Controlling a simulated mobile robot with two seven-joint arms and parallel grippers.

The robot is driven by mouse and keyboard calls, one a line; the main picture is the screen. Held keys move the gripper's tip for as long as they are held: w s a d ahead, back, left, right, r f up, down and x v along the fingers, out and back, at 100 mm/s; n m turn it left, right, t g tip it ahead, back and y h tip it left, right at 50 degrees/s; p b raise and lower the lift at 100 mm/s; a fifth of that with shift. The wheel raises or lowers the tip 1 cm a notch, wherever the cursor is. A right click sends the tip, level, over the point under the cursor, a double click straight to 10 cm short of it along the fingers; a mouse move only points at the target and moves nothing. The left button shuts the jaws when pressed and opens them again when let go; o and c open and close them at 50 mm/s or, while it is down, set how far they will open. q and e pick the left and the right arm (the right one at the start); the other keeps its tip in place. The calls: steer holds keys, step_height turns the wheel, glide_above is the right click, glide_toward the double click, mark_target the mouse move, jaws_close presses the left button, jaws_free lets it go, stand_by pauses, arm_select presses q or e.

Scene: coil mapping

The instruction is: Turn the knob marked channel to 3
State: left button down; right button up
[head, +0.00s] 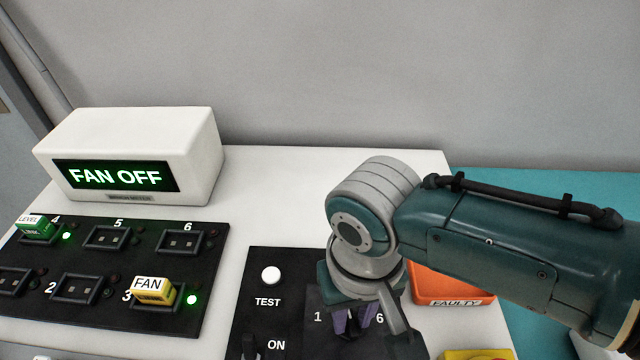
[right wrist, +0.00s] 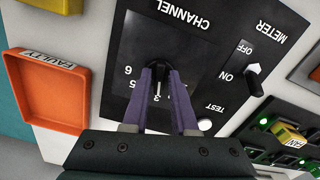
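The dark channel knob (right wrist: 158,76) sits on the black panel under the word CHANNEL, which appears upside down in the right wrist view. The purple fingers of my right gripper (right wrist: 159,80) stand one on each side of the knob, with little gap. Whether they press on it I cannot tell. In the head view my right gripper (head: 353,318) reaches down onto the panel (head: 318,265) between the numbers 1 and 6, hiding the knob. My left gripper is not in view.
The same panel has a METER switch (right wrist: 254,70) and a white TEST button (head: 271,275). An orange FAULTY tray (right wrist: 45,90) lies beside it. A black socket board (head: 140,240) with LEVEL and FAN modules and a white FAN OFF box (head: 185,140) are at left.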

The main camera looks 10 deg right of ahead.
mark_target(351, 323)
steer(key=shift+o, duration=1.3)
steer(key=shift+r, duration=0.1)
step_height(351, 323, up, 10)
steer(key=p, duration=0.3)
steer(key=s+a+r+n+t+y, duration=0.1)
steer(key=s+n+y, duration=0.1)
steer(key=s, duration=0.4)
steer(key=s+d+r+t+h, duration=0.2)
steer(key=s+d+r, duration=0.4)
steer(key=d, duration=0.4)
step_height(351, 323, up, 34)
steer(key=p, duration=3.3)
steer(key=shift+f+t+p, duration=0.2)
steer(key=shift+t+p, duration=0.1)
steer(key=shift+p, duration=0.1)
